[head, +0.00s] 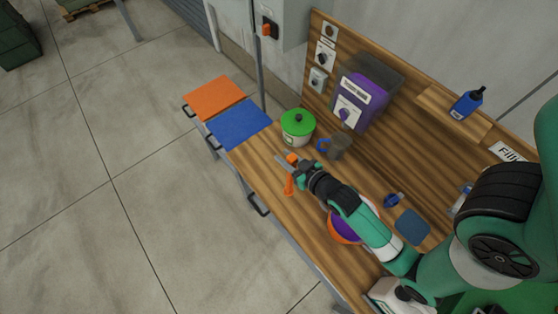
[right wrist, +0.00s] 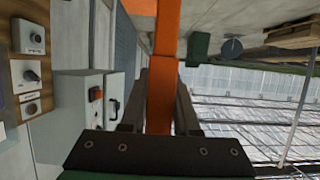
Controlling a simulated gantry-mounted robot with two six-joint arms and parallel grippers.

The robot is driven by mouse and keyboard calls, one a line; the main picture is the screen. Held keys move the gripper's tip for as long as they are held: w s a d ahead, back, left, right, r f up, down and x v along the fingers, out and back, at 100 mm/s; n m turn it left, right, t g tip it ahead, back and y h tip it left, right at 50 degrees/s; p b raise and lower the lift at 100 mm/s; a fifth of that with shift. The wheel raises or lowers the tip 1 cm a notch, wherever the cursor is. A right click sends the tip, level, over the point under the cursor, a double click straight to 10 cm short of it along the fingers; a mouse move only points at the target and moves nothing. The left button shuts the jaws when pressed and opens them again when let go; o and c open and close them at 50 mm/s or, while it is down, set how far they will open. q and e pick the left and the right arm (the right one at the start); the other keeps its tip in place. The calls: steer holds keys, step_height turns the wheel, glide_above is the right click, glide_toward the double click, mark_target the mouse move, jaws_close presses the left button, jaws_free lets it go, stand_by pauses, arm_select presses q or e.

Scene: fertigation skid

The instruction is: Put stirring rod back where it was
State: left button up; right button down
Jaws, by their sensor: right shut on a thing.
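The orange stirring rod (head: 289,185) is held in my right gripper (head: 284,164) above the front left part of the wooden bench. In the right wrist view the rod (right wrist: 163,65) runs as an upright orange bar between the two dark fingers (right wrist: 160,105), which are shut on it. In the head view a short orange piece shows above the fingers and a longer one below. I cannot tell whether its lower end touches the bench. An orange bowl with purple contents (head: 344,229) sits partly hidden under my right arm. My left gripper is out of view.
A green-lidded pot (head: 298,127) and a grey jug with a blue handle (head: 338,147) stand just behind the gripper. A purple dispenser (head: 361,98) hangs on the backboard (head: 420,130).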

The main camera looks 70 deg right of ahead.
steer(key=w+d+f+b, duration=0.1)
steer(key=w+d+f, duration=0.1)
steer(key=f, duration=0.6)
steer(key=shift+w, duration=0.55)
steer(key=c, duration=1.1)
jaws_free()
steer(key=shift+f+b, duration=0.15)
steer(key=shift+b, duration=0.15)
steer(key=o, duration=0.4)
steer(key=shift+o, duration=0.2)
